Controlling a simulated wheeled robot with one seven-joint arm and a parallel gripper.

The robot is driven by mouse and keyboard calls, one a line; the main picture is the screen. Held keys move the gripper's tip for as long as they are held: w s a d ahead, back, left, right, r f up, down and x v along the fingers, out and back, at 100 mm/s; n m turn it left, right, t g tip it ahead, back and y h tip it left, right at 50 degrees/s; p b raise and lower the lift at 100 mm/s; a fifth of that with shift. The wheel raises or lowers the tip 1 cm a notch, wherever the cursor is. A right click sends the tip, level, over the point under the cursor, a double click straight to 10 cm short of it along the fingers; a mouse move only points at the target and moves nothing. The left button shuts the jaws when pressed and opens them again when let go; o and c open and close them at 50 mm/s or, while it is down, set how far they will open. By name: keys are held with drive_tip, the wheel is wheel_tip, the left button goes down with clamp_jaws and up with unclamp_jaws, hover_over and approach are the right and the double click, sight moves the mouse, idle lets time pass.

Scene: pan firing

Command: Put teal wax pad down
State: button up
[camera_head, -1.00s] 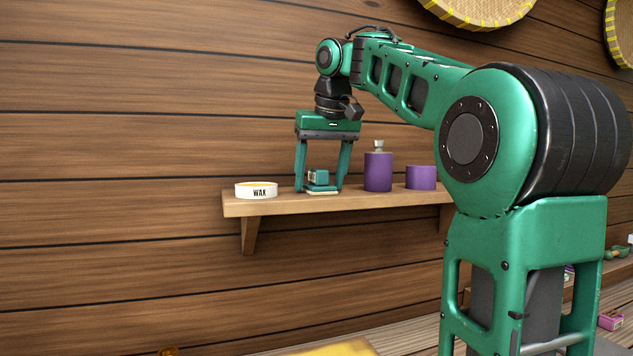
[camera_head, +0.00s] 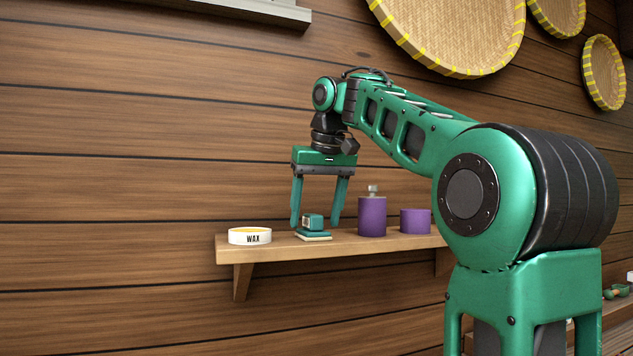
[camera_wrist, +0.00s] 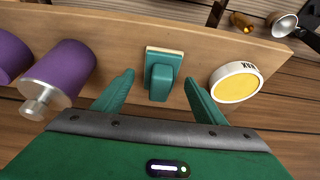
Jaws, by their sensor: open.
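The teal wax pad (camera_head: 312,233) sits on the wooden shelf (camera_head: 350,247), between a white wax tin (camera_head: 249,237) and a purple bottle (camera_head: 372,216). It has a teal grip on top and a pale base. My gripper (camera_head: 319,224) is open above and around the pad's place, fingers pointing down and clear of its sides. In the wrist view the pad (camera_wrist: 161,75) lies ahead between the two spread fingertips, with gaps on both sides. Nothing is held.
A shorter purple container (camera_head: 416,221) stands right of the bottle. In the wrist view the wax tin (camera_wrist: 236,83) is close to the right finger and the metal-capped bottle (camera_wrist: 60,75) is left of the left finger. Woven baskets (camera_head: 455,35) hang on the wall above.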

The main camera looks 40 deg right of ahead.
drive_tip(key=d+v, duration=0.1)
drive_tip(key=v, duration=0.7)
drive_tip(key=shift+a+r, duration=0.4)
drive_tip(key=shift+a, duration=0.15)
drive_tip(key=shift+w, duration=0.1)
